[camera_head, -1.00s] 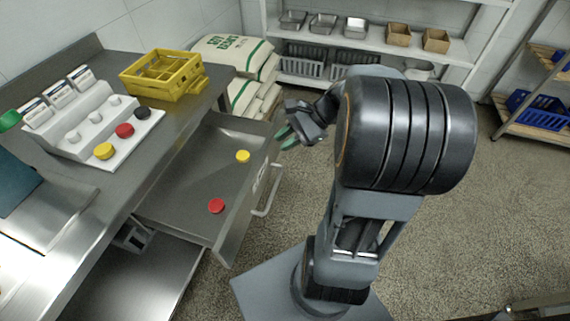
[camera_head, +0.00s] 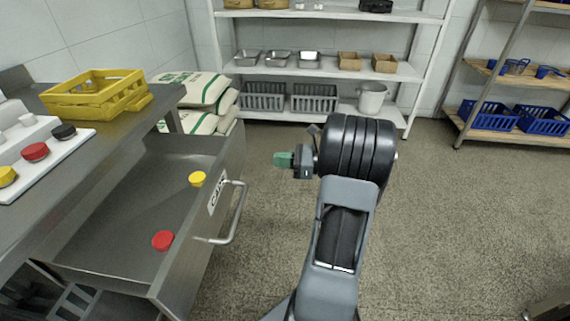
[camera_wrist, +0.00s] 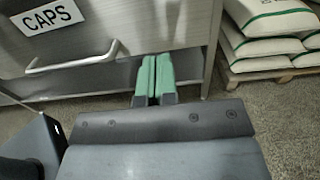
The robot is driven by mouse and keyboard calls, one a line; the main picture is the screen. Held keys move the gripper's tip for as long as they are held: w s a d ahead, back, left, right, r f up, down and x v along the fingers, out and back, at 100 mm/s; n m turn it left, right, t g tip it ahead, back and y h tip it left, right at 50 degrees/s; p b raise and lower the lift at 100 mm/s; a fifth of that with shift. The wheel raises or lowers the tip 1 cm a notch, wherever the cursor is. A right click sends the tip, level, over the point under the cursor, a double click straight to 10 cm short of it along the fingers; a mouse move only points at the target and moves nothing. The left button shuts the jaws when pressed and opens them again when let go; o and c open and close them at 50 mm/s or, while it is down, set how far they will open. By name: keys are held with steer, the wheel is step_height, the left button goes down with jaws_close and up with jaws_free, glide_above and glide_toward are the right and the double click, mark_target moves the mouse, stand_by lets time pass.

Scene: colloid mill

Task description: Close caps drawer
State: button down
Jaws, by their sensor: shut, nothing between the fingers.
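The caps drawer (camera_head: 130,205) is pulled out from under the steel counter on the left. Its front carries a "CAPS" label and a bar handle (camera_head: 234,215). A yellow cap (camera_head: 197,178) and a red cap (camera_head: 163,240) lie inside it. My gripper (camera_head: 283,160) is shut and empty, to the right of the drawer front and apart from it. In the wrist view, the green fingertips (camera_wrist: 154,75) are together in front of the drawer's lower front. The handle (camera_wrist: 75,64) and the label (camera_wrist: 48,15) are to their left.
A yellow crate (camera_head: 97,95) and a white cap stand (camera_head: 30,150) are on the counter. White sacks (camera_head: 205,100) are stacked behind the drawer. A shelf rack (camera_head: 320,70) stands at the back wall, and blue baskets (camera_head: 490,115) sit at right. The floor right of the drawer is clear.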

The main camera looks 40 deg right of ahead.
mark_target(240, 156)
steer(key=b+x, duration=0.3)
steer(key=x, duration=0.6)
steer(key=shift+w+a, duration=0.25)
steer(key=shift+w+a, duration=0.1)
steer(key=shift+w, duration=0.05)
